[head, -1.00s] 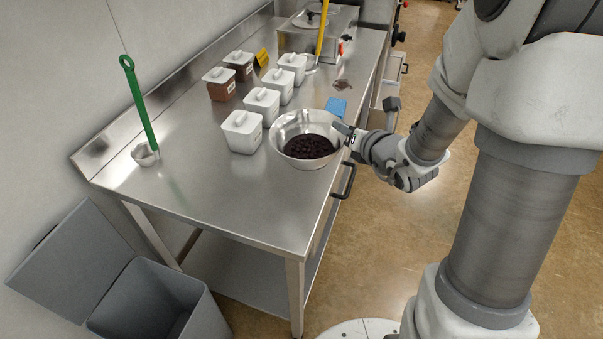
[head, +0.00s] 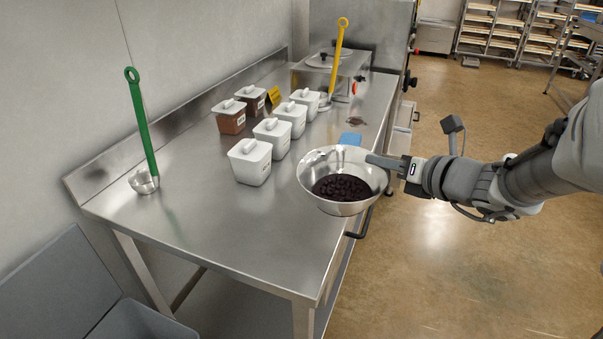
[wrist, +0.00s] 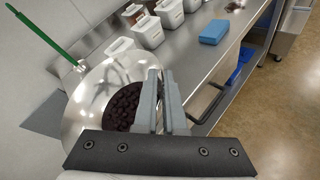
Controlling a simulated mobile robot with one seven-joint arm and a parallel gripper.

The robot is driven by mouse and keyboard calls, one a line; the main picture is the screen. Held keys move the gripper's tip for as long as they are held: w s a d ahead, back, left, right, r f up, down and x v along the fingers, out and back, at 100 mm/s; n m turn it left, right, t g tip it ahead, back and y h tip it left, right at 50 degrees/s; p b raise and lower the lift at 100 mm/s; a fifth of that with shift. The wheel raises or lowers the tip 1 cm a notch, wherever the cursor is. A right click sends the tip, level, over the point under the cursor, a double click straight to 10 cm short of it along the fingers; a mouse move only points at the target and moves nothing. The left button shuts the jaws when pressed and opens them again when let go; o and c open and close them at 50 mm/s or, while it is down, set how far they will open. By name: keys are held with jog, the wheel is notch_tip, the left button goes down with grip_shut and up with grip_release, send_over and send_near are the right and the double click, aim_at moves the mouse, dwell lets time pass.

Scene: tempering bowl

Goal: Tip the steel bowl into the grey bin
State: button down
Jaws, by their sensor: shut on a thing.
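The steel bowl (head: 318,172) holds a heap of dark brown pieces (head: 342,187). My gripper (head: 385,163) is shut on its right rim and holds the bowl about level near the table's front right edge. It seems raised above the tabletop. In the wrist view the bowl (wrist: 84,104) shows at left, with the fingers (wrist: 162,105) across its rim and hiding part of it. The grey bin (head: 140,322) stands on the floor at the lower left, its lid (head: 60,285) tilted open against the wall. The bin is mostly cut off by the picture's edge.
The steel table (head: 215,225) is bare at its front left. Several white lidded tubs (head: 250,163) stand behind the bowl, near a blue block (head: 350,139). A green-handled ladle (head: 145,180) stands at left. A yellow-handled ladle (head: 335,60) is at the back.

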aim_at(330, 176)
jog(key=w+a+f+b, duration=0.1)
jog(key=w+a+f, duration=0.1)
jog(key=a, duration=0.1)
jog(key=w+a+f+b, duration=0.2)
jog(key=w, duration=0.1)
jog(key=w+a+f+b, duration=0.1)
jog(key=w+a+f, duration=0.1)
jog(key=a+f, duration=0.1)
jog(key=shift+w+a+f+b, duration=0.1)
jog(key=shift+w+a+b, duration=0.2)
jog(key=shift+w, duration=0.1)
notch_tip(330, 176, down, 2)
jog(key=shift+w+f+b, duration=0.1)
jog(key=shift+f+b, duration=0.1)
jog(key=shift+b, duration=0.35)
jog(key=shift+f, duration=0.45)
jog(key=c, duration=1)
grip_release()
jog(key=shift+f, duration=0.1)
